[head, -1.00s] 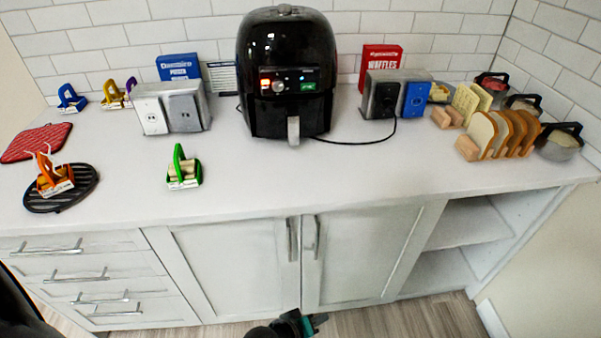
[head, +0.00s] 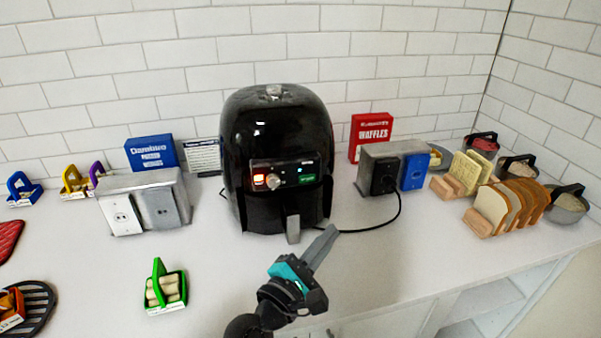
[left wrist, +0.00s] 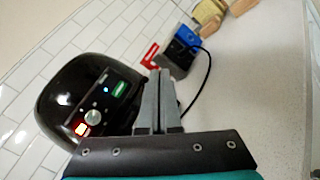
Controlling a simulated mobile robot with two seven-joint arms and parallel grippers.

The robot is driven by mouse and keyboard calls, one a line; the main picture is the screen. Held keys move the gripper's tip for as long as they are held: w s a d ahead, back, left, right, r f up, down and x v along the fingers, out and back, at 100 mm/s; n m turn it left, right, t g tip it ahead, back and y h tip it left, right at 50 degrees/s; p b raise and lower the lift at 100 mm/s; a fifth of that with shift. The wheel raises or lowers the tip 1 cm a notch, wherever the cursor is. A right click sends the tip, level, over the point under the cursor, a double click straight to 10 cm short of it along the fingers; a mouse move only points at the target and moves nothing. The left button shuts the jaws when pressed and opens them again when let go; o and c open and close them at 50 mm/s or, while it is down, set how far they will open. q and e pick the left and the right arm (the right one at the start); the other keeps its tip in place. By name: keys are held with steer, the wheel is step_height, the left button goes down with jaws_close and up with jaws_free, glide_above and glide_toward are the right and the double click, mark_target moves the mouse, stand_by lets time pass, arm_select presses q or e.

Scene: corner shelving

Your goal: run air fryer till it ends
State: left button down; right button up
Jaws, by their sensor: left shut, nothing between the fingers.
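The black air fryer (head: 275,135) stands on the counter against the tiled wall. Its front panel has a lit red switch (head: 265,181), a round knob (head: 276,181), a small blue light and a green label (head: 307,178). A grey handle (head: 293,229) sticks out at the front below. My left gripper (head: 328,236) is shut and empty, in front of the fryer and a little right of the handle. In the left wrist view the shut fingers (left wrist: 158,98) point past the fryer (left wrist: 75,98), whose panel faces me. My right gripper is not in view.
A power cord runs from the fryer to a black plug in the outlet box (head: 380,165) on the right. Another outlet box (head: 145,200) stands left. A green basket (head: 163,287) sits front left; bread slices (head: 500,205) and pots stand right.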

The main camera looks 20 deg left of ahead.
mark_target(307, 178)
arm_select(q)
steer(key=shift+w+a+r+n+t+y, duration=0.25)
steer(key=shift+a+r+n, duration=0.2)
steer(key=shift+r+n, duration=0.2)
steer(key=shift+w+a+r+n+t+y, duration=0.15)
steer(key=shift+w+a+r+n+t, duration=0.1)
steer(key=shift+a+r+n, duration=0.3)
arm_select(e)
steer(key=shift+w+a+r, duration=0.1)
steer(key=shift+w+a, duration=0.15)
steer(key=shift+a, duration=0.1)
arm_select(q)
steer(key=shift+d, duration=0.15)
steer(key=shift+w+a+b, duration=0.25)
steer(key=shift+w+a, duration=0.6)
steer(key=shift+w, duration=0.35)
steer(key=shift+w+a+b, duration=0.2)
steer(key=shift+w+a, duration=0.6)
steer(key=shift+w, duration=0.45)
steer(key=shift+w+a+b, duration=0.25)
steer(key=shift+w+a, duration=0.6)
steer(key=shift+w, duration=0.35)
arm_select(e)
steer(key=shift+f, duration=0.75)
arm_select(q)
steer(key=shift+w, duration=0.1)
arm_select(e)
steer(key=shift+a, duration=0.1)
